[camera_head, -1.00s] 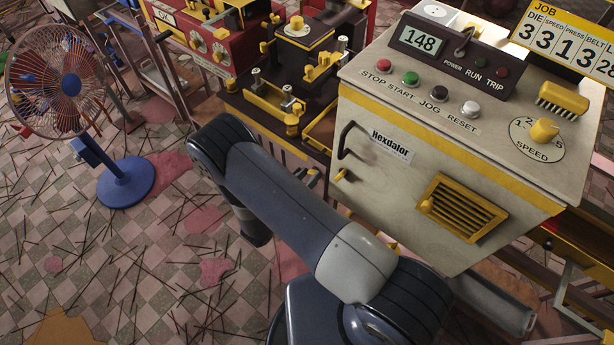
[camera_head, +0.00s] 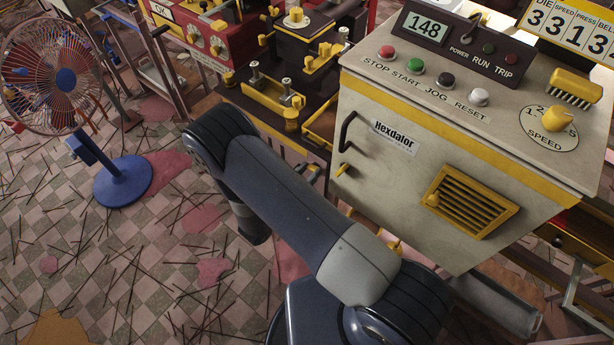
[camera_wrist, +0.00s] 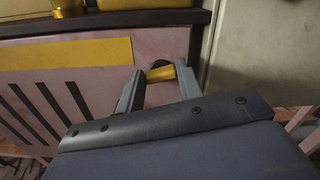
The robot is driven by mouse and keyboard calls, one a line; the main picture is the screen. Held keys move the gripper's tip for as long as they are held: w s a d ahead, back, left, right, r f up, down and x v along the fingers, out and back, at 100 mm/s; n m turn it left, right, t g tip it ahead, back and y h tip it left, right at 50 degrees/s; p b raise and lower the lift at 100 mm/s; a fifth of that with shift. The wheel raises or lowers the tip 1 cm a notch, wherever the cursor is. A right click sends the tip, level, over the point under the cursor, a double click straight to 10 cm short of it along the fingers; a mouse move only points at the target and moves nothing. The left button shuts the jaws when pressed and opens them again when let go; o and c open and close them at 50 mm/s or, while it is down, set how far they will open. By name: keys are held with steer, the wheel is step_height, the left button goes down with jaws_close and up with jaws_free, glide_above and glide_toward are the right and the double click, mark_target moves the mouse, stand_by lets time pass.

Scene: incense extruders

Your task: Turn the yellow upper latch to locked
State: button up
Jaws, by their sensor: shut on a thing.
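In the wrist view my gripper (camera_wrist: 159,82) has its two grey fingers shut on a short yellow latch handle (camera_wrist: 160,73), one finger on each side. The handle lies roughly crosswise between them; its mount is hidden. It sits by a pink panel, left of a pale cabinet side. In the head view my arm hides most of the gripper. A small yellow latch (camera_head: 342,170) shows on the Hexdalor cabinet's front, below its black handle. I cannot tell whether it is the held one, nor read locked or unlocked.
The cream Hexdalor cabinet (camera_head: 375,190) stands close on the right, with a yellow vent (camera_head: 468,202) on its front. A black and yellow press (camera_head: 290,75) stands behind my arm. A blue fan (camera_head: 122,182) stands at left on open floor littered with dark sticks.

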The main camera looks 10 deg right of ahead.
steer(key=shift+m+b, duration=1.35)
steer(key=shift+m, duration=0.05)
steer(key=o, duration=1)
steer(key=shift+s, duration=0.1)
steer(key=v, duration=1)
steer(key=shift+s+a+r+b, duration=0.1)
steer(key=shift+s+a+b, duration=0.15)
steer(key=shift+b, duration=0.1)
